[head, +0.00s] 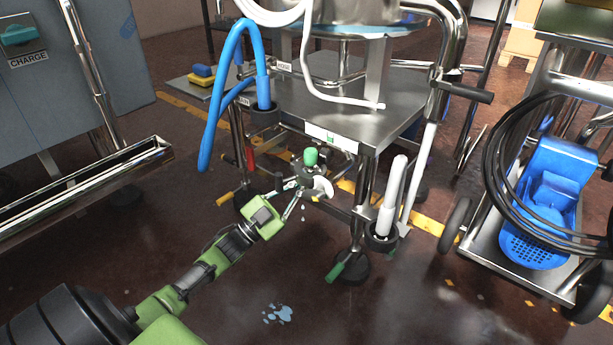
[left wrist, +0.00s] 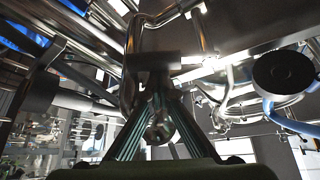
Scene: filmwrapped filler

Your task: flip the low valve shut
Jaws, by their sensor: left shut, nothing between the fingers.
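The low valve (head: 311,158) sits under the front edge of the steel table. It has a green upright grip and metal fittings, with a white round part (head: 323,187) beside it. Small drops show in the air just below it. My left gripper (head: 290,190) is at the valve, just left of and below the green grip; whether it touches is unclear. In the left wrist view its fingers (left wrist: 152,85) close together at a dark block, and shiny metal pipework shows between and behind them. It holds nothing. My right gripper is out of view.
The steel table (head: 400,120) has legs and a lower frame close around the valve. A blue hose (head: 212,115) hangs at its left. A puddle (head: 277,313) lies on the floor in front. A cart with a blue pump (head: 545,200) stands at right, a grey cabinet (head: 60,85) at left.

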